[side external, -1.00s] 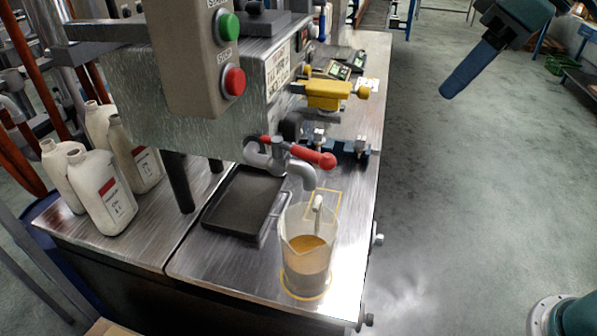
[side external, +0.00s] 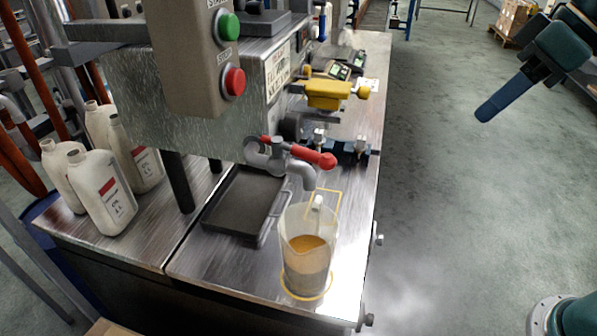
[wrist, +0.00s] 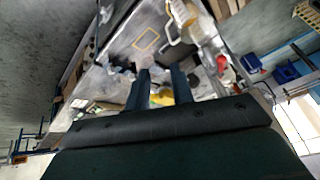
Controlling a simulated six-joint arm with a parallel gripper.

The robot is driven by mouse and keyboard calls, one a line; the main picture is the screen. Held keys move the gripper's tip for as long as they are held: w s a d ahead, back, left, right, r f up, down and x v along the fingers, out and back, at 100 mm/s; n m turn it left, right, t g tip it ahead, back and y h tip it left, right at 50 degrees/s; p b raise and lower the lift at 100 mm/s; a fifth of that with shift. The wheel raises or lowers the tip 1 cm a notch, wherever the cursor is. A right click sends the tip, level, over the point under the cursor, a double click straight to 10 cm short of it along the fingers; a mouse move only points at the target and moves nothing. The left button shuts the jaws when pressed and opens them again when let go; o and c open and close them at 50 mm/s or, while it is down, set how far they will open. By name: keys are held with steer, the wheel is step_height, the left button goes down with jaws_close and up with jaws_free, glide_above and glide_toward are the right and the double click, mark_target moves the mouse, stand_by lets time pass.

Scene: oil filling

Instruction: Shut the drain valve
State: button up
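The drain valve (side external: 292,153) is a grey tap with a red lever on the front of the grey machine. Its lever lies sideways, with the red knob to the right, and its spout bends down. A clear jug (side external: 306,250) with amber liquid stands below the spout, inside a yellow ring on the bench. I cannot tell whether oil runs from the spout. My gripper (side external: 482,117) hangs at the upper right of the side view, over the floor, well away from the valve. In the wrist view my gripper (wrist: 161,72) shows two blue fingers apart, with nothing between them.
A black tray (side external: 240,203) lies left of the jug. Several white bottles (side external: 104,192) stand at the left. A yellow valve (side external: 328,94) sits behind the red lever. A control box (side external: 197,60) with green and red buttons overhangs the machine. The floor right of the bench is clear.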

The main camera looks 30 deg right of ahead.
steer(key=shift+w+a, duration=0.1)
steer(key=c, duration=0.3)
steer(key=shift+w+a+r, duration=0.15)
steer(key=shift+w, duration=0.05)
jaws_close()
steer(key=w+a+r+n+g+y, duration=0.1)
steer(key=w+a+n+y, duration=0.1)
steer(key=w, duration=0.4)
steer(key=w+a+n+g+y, duration=0.1)
steer(key=w+a+n+g, duration=0.1)
steer(key=w+a, duration=0.3)
steer(key=shift+w+r+g+y, duration=0.3)
steer(key=shift+w+r+y, duration=0.1)
steer(key=shift+w, duration=0.9)
